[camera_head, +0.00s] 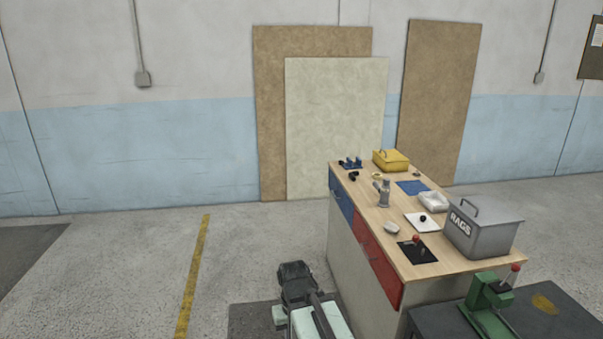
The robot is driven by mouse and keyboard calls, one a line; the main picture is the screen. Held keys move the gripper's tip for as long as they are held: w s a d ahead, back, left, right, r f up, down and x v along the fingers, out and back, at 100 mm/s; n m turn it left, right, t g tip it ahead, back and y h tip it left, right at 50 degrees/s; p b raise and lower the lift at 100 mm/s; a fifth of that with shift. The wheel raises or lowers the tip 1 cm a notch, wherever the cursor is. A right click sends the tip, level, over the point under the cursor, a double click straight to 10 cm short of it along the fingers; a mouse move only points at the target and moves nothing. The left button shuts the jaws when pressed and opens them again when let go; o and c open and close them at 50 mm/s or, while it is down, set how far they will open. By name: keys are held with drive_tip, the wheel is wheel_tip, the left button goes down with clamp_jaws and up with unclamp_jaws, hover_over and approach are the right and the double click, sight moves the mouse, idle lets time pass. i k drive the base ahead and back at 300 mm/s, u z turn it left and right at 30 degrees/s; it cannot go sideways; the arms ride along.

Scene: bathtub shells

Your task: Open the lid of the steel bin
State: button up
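The steel bin (478,240) is a grey box marked "RAGS" at the right end of the workbench top. Its lid (487,210) looks closed, with a dark handle (469,206) standing up at its left side. My gripper (293,271) seems to be the dark end of my arm, low in the picture, left of the bench and well apart from the bin. Its fingers cannot be made out, and no held object shows.
The workbench (388,225) holds a yellow box (390,160), a metal dispenser (383,192), a white tray (433,201) and a red-knobbed lever on a black plate (417,250). A green machine (490,305) stands at the front right.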

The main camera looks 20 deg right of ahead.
sight(484, 211)
drive_tip(key=z, duration=0.25)
drive_tip(key=i, duration=1.5)
drive_tip(key=z, duration=0.35)
drive_tip(key=k, duration=0.9)
drive_tip(key=z, duration=0.2)
drive_tip(key=i, duration=0.9)
drive_tip(key=u, duration=0.05)
